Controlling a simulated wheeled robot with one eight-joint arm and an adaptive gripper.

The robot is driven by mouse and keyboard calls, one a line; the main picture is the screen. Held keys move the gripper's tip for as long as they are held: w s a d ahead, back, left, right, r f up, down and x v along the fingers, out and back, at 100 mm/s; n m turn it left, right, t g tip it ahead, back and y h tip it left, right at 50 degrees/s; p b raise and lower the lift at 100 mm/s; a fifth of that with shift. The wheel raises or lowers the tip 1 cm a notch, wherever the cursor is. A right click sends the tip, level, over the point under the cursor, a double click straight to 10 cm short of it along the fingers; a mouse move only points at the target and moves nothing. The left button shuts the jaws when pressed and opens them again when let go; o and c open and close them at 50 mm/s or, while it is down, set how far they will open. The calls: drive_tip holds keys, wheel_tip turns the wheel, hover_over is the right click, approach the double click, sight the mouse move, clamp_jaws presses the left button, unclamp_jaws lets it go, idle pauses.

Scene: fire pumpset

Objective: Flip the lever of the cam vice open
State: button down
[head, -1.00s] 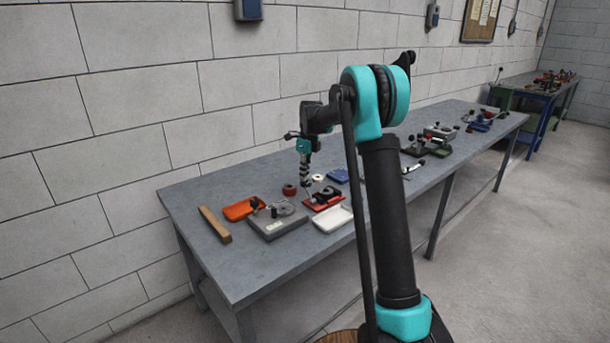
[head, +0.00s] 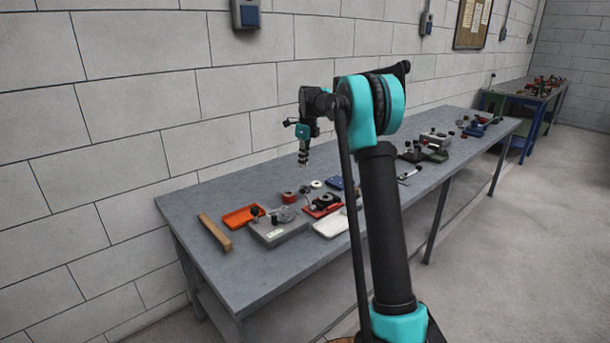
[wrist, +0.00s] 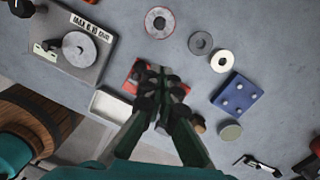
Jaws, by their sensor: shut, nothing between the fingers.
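A small red-based fixture with black parts (head: 323,204) stands on the grey bench and looks like the cam vice, though I cannot be sure. In the wrist view a red edge of it (wrist: 131,82) shows behind my gripper (wrist: 157,76), which hides most of it, so I cannot read its lever. In the head view my gripper (head: 303,161) hangs above the bench, pointing down, clear of the fixture. Its fingers are together with nothing between them.
A grey block with a round disc (head: 279,226) stands left of the fixture, near an orange tray (head: 241,217) and a wooden bar (head: 214,232). A white tray (head: 330,228) lies in front. Rings and a blue plate (wrist: 237,97) lie nearby. The wall runs behind.

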drive_tip(key=shift+w+a+r, duration=0.45)
drive_tip(key=shift+w+r, duration=0.3)
drive_tip(key=shift+w+a+r, duration=0.4)
drive_tip(key=shift+w+r, duration=0.35)
